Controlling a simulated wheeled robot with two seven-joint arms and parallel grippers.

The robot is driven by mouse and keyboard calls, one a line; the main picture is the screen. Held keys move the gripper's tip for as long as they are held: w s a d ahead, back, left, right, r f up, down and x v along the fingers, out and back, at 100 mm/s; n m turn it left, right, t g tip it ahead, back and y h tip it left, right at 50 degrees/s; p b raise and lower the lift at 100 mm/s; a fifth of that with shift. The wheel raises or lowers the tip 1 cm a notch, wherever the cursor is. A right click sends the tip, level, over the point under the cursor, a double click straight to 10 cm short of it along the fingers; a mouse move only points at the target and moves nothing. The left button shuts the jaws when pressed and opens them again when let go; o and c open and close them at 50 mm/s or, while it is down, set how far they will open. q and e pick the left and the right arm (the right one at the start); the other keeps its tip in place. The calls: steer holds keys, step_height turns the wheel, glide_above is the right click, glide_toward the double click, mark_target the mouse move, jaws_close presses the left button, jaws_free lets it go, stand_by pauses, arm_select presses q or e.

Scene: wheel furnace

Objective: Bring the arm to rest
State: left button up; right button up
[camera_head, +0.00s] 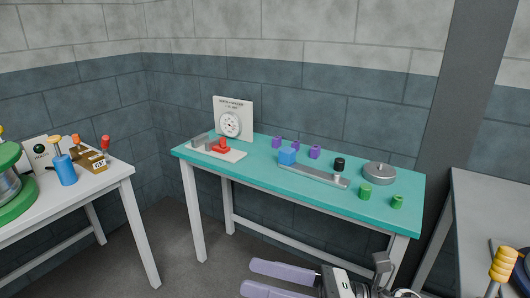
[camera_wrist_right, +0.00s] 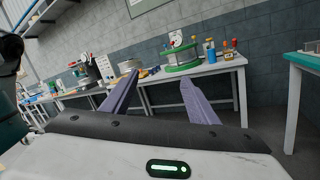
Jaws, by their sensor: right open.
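My right gripper (camera_head: 268,280) shows at the bottom of the head view, with its two purple fingers apart and nothing between them. It is in front of and below the teal-topped table (camera_head: 240,165). In the right wrist view its purple fingers (camera_wrist_right: 158,90) are spread, with floor and white tables beyond them. My left gripper does not show in either view.
A white table (camera_head: 100,183) stands left, a grey table (camera_head: 485,190) right. Open floor lies between the left and teal tables.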

steer(key=w+d+f+m+t+h, duration=0.1)
steer(key=d+f+m+t+h, duration=0.6)
steer(key=m, duration=0.9)
steer(key=w+d+f+m+t+h, duration=0.1)
steer(key=d+f+m+t+h, duration=0.65)
steer(key=m, duration=0.85)
steer(key=s+d+f+m+g+h, duration=0.2)
steer(key=s+f+m+g, duration=0.8)
steer(key=s+f, duration=0.7)
step_height(320, 180, down, 2)
steer(key=m, duration=0.2)
steer(key=shift+s+d+m, duration=0.2)
steer(key=shift+m, duration=0.2)
